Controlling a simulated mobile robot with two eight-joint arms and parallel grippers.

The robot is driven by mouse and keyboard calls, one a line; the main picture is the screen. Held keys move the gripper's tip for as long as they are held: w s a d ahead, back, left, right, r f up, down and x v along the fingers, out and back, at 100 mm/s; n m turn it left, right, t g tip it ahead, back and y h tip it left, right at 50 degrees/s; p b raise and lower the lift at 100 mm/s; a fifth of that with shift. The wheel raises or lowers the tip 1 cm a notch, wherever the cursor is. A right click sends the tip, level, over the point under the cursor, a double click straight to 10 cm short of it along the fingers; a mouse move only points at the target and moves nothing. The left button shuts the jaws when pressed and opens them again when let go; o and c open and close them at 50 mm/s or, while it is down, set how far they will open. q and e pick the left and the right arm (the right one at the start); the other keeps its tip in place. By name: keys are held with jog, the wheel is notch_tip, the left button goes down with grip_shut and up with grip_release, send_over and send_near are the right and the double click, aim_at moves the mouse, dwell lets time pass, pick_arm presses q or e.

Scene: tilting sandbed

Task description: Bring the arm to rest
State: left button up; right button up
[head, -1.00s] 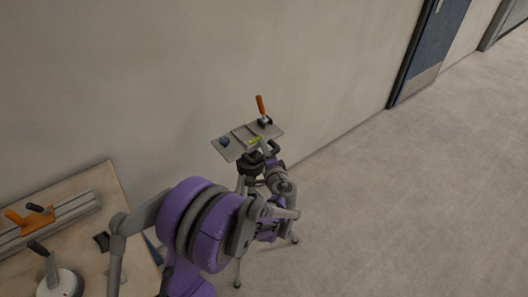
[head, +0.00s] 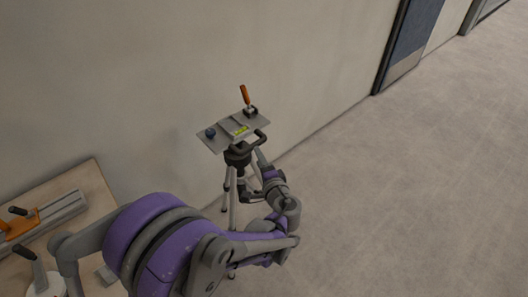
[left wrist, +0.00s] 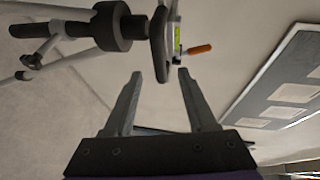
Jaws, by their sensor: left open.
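A grey tilting plate (head: 210,139) sits on a black tripod (head: 238,158) near the wall. My left gripper (head: 261,156) is just below this handle. In the left wrist view, my left gripper (left wrist: 159,73) is open with nothing between its fingers. The black handle (left wrist: 158,45) is beyond the fingertips and appears apart from them. My right gripper is not in view.
A wooden table (head: 92,178) at the lower left bears a grey rail (head: 65,208) with an orange clamp (head: 25,222). The wall (head: 200,60) is close behind the tripod. The floor (head: 410,190) to the right is clear. A blue door (head: 408,40) is at the back.

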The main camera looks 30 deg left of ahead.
pick_arm(q)
jog(key=s+r+n+g+h+p, duration=0.1)
jog(key=s+n+g+h+p, duration=0.3)
jog(key=s, duration=0.8)
jog(key=s+d+n+g+h, duration=0.2)
jog(key=s+d+n+h, duration=0.2)
jog(key=s+d+h, duration=0.3)
jog(key=s+d, duration=0.2)
jog(key=s, duration=0.2)
jog(key=shift+s+r+p, duration=0.15)
jog(key=shift+r+p, duration=0.15)
dwell(1.6)
